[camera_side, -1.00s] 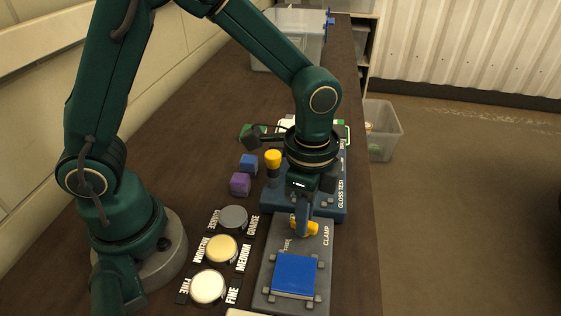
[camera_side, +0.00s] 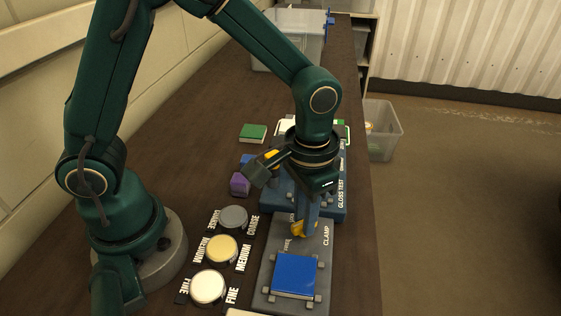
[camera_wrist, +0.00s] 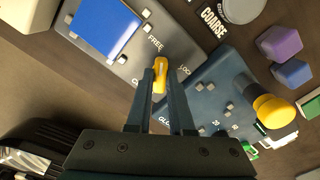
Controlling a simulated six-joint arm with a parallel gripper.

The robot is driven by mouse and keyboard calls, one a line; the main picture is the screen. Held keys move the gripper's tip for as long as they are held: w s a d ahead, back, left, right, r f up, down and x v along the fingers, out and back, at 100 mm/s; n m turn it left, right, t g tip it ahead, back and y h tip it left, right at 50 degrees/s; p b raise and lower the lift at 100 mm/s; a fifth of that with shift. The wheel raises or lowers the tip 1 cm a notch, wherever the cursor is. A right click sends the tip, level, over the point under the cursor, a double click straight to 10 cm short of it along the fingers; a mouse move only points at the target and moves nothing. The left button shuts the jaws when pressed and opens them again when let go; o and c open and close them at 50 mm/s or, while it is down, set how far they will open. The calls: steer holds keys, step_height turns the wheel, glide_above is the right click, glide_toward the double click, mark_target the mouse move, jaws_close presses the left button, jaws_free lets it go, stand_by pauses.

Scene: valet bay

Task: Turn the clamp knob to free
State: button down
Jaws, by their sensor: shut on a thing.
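The yellow clamp knob (camera_side: 297,229) stands on the grey clamp plate (camera_side: 263,262), by the plate's far end. My gripper (camera_side: 303,226) points down over it. In the wrist view my gripper (camera_wrist: 161,77) is shut on the knob (camera_wrist: 160,74), one finger on each side. The knob's long side lies along the fingers, and its far end points roughly toward the printed word FREE (camera_wrist: 155,43). The lock lettering (camera_wrist: 184,70) is to its right and partly hidden. A blue panel (camera_side: 296,274) sits between corner grips on the plate.
The blue gloss test unit (camera_wrist: 205,88) is close beside the knob, with a yellow-topped post (camera_wrist: 274,109). Purple (camera_side: 239,184), blue (camera_side: 247,160) and green (camera_side: 253,133) blocks lie to the left. Round pads (camera_side: 222,248) line the plate's left. The bench's right edge is near.

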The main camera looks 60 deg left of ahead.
steer(key=shift+w+n, duration=0.1)
steer(key=shift+n, duration=0.6)
steer(key=c, duration=0.8)
jaws_free()
steer(key=shift+r, duration=2.6)
